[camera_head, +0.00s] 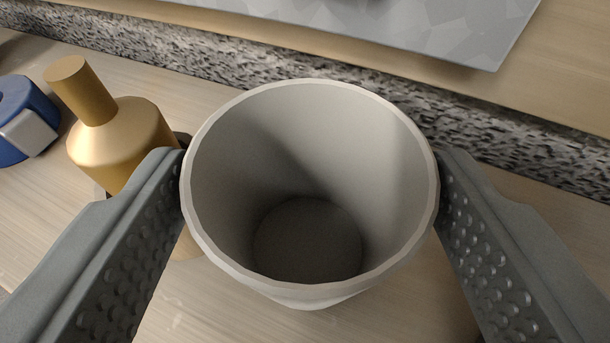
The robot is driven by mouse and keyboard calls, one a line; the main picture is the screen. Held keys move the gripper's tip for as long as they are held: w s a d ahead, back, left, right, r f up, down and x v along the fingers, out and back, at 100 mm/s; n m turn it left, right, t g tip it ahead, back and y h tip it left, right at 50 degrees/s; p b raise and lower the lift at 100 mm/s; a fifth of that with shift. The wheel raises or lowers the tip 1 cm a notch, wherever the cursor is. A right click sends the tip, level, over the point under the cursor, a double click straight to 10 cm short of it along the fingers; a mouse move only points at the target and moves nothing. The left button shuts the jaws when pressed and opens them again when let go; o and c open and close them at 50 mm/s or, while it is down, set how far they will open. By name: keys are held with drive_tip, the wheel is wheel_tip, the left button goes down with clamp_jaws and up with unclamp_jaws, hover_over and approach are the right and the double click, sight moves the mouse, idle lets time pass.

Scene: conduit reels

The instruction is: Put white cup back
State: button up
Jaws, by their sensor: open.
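The white cup (310,190) stands upright, seen from above through its open mouth, and looks empty. It fills the middle of the view, over a light wooden surface. My gripper (312,185) is open, with one grey studded finger on the left of the cup and one on the right. The fingertips are close beside the rim on both sides. I cannot tell whether they touch it. The cup's base and lower outer wall are mostly hidden.
A gold bottle (122,135) stands just left of the cup, behind the left finger. A blue and grey round object (28,122) lies at the far left. A speckled strip (235,58) runs behind, with a grey patterned panel (430,25) beyond it. Bare wood shows at right.

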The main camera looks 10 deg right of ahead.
drive_tip(key=shift+x, duration=1.2)
drive_tip(key=c, duration=0.8)
drive_tip(key=shift+s+r, duration=0.1)
